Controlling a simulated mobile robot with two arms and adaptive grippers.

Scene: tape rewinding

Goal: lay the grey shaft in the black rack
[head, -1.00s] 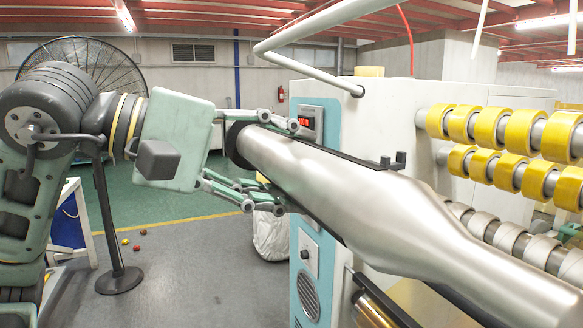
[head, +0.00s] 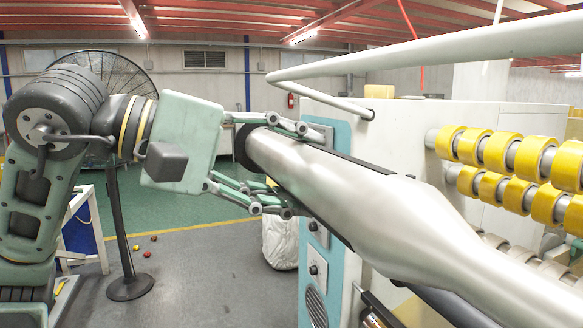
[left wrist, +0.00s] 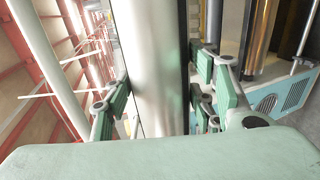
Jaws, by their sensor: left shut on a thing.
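In the left wrist view the shaft (left wrist: 150,70) runs up between the fingers. A black strip (head: 352,158) runs along the shaft's far side, and a small black piece (head: 410,177) shows just behind it. My right gripper is out of view.
A white and blue machine (head: 330,110) stands behind the shaft. Several yellow tape rolls (head: 500,150) sit on its bars at the right. A pale pipe (head: 430,50) crosses above. A black post stand (head: 128,285) and white sack (head: 280,240) are on the floor.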

